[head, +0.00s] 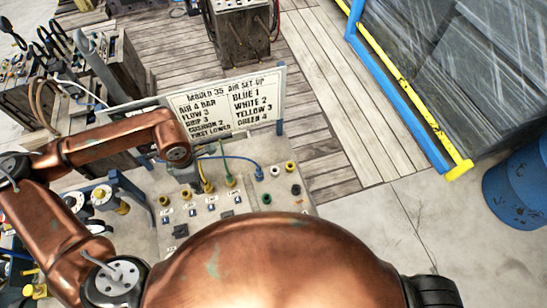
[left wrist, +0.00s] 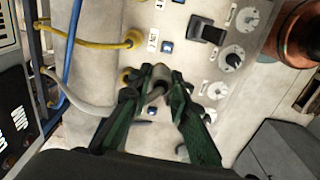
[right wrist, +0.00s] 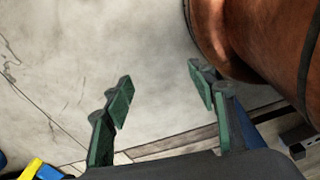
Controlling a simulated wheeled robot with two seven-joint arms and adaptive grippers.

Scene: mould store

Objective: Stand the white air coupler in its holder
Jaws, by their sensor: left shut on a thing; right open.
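My left gripper (left wrist: 165,88) is shut on a pale grey-white coupler (left wrist: 159,76), held between its green fingertips. A whitish hose (left wrist: 92,109) runs from it to the left. In the head view the left gripper (head: 186,173) is over the back-left of the pale panel (head: 205,243), with the coupler hard to make out there. Coloured round fittings stand on the panel, including a white one (head: 275,171); I cannot tell which is the coupler's holder. My right gripper (right wrist: 160,88) is open and empty, above bare floor.
A yellow hose (left wrist: 95,41) and a blue hose (left wrist: 72,45) run near the left gripper. Knobs and a black switch (left wrist: 207,30) sit on the panel. A set-up sign (head: 230,106) stands behind it. A blue drum (head: 515,187) is at right.

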